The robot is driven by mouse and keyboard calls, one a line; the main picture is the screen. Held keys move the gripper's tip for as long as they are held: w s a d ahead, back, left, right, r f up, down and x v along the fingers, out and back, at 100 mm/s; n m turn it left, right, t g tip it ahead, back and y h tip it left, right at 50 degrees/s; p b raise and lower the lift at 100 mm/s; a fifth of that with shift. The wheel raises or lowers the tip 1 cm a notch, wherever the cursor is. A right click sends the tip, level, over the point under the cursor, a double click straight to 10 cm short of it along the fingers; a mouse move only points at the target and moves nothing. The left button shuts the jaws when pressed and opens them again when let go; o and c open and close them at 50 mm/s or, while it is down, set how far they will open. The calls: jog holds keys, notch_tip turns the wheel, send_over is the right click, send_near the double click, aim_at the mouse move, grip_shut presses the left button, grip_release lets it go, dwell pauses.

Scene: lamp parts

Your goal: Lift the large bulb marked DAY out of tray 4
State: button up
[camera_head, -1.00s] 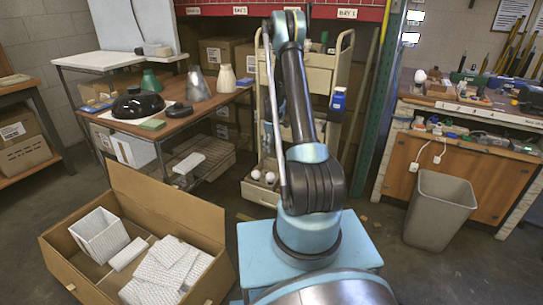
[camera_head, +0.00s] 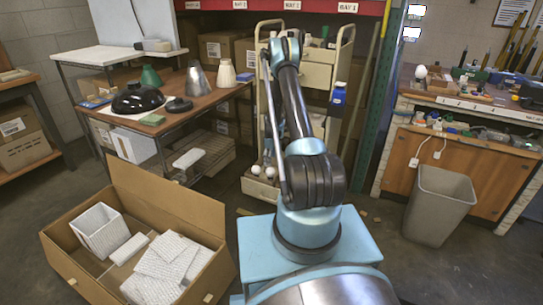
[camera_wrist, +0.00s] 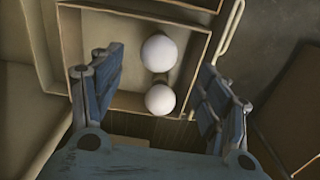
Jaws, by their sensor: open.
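Two round white bulbs lie in a shallow cream tray (camera_wrist: 120,28) in the wrist view. The upper bulb (camera_wrist: 159,52) looks larger than the lower bulb (camera_wrist: 160,99). No DAY marking or tray number is readable. A dark shape shows between them. My gripper (camera_wrist: 160,62) is open, with its blue fingers on the left and right of the bulbs and nothing held. Whether the fingertips are down at bulb height cannot be told. In the head view the bulbs show small and white in the cart's low tray (camera_head: 258,190), and my arm partly blocks that area.
The tray belongs to a cream cart (camera_head: 305,72) with upper shelves. A blue bottle (camera_head: 337,100) is at its right side. A table (camera_head: 190,112) with lamp shades stands left, an open cardboard box (camera_head: 130,185) front left, a grey bin (camera_head: 438,205) right.

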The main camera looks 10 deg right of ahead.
aim_at(272, 169)
notch_tip(272, 169, down, 10)
jog(key=shift+f, duration=0.1)
dwell(0.4)
jog(key=c, duration=1)
jog(key=shift+r, duration=0.9)
dwell(0.3)
jog(key=shift+r, duration=1.8)
jog(key=shift+r, duration=2)
